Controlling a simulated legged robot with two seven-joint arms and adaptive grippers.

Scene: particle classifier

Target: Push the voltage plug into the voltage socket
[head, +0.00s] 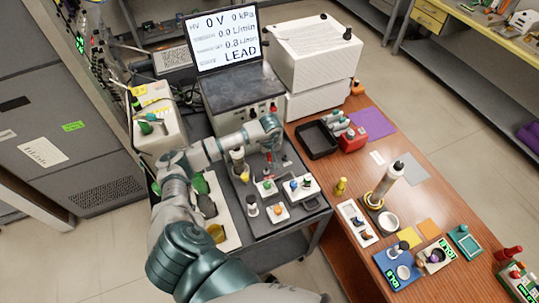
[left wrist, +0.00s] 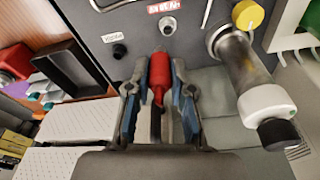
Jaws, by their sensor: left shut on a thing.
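In the left wrist view my left gripper (left wrist: 160,82) is shut on a red plug (left wrist: 160,72), with a finger on each side of it. The plug points at the grey panel (left wrist: 140,20); whether its tip touches the panel is hidden. A small dark round socket (left wrist: 119,50) is on the panel left of the plug, below a white label too small to read. In the head view my left gripper (head: 270,132) is in front of the instrument with the screen. My right gripper is not in view.
A cylinder with a white collar (left wrist: 265,100) and a yellow knob (left wrist: 247,14) stand close to the right of the gripper in the left wrist view. In the head view a tray of small parts (head: 290,214) is below the gripper. A screen (head: 222,40) stands behind.

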